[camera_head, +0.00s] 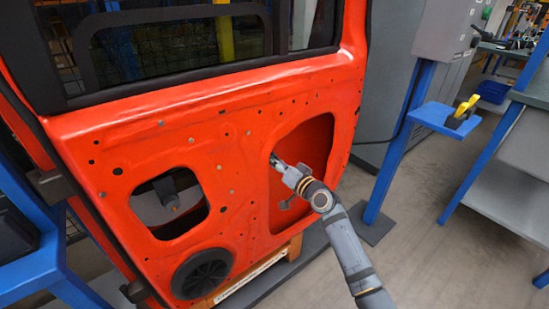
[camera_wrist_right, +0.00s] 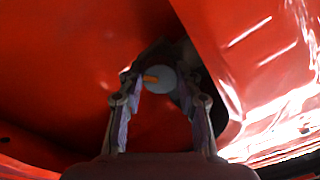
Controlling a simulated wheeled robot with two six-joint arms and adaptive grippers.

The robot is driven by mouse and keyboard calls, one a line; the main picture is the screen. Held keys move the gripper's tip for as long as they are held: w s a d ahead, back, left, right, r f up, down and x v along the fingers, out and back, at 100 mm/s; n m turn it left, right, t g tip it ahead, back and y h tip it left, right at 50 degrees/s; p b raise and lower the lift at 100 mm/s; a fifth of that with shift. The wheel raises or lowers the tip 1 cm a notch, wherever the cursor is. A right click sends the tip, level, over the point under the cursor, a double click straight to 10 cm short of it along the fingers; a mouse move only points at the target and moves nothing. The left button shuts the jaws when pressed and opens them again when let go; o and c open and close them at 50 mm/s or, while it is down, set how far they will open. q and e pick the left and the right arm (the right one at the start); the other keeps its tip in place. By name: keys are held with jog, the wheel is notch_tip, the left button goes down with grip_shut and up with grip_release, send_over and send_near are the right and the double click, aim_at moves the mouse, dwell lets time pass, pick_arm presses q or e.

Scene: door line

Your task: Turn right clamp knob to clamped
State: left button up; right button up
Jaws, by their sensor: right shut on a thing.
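The red-orange door panel (camera_head: 230,130) stands upright in front of me. My right gripper (camera_head: 278,163) reaches into its right-hand opening. In the right wrist view my right gripper (camera_wrist_right: 157,92) has its fingers on both sides of the right clamp knob (camera_wrist_right: 163,80), shut on it. The knob is round and grey, with an orange mark pointing to the left in that view. In the head view the knob is hidden behind the gripper. My left gripper is in neither view.
A black round speaker (camera_head: 202,273) sits low on the door. A blue post (camera_head: 395,150) with a small shelf (camera_head: 440,120) stands right of the door, a yellow and black tool (camera_head: 463,110) on it. A blue frame (camera_head: 35,240) stands at left. The floor (camera_head: 440,260) at right is clear.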

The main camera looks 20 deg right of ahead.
pick_arm(q)
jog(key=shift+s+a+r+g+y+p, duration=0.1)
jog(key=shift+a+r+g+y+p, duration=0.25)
jog(key=shift+p, duration=0.35)
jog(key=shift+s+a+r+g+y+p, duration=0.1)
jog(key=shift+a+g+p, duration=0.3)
jog(key=shift+p, duration=0.3)
pick_arm(e)
jog(key=shift+m, duration=3.5)
jog(key=o, duration=1.1)
jog(key=shift+o, duration=0.2)
jog(key=shift+s, duration=0.1)
jog(key=v, duration=1.2)
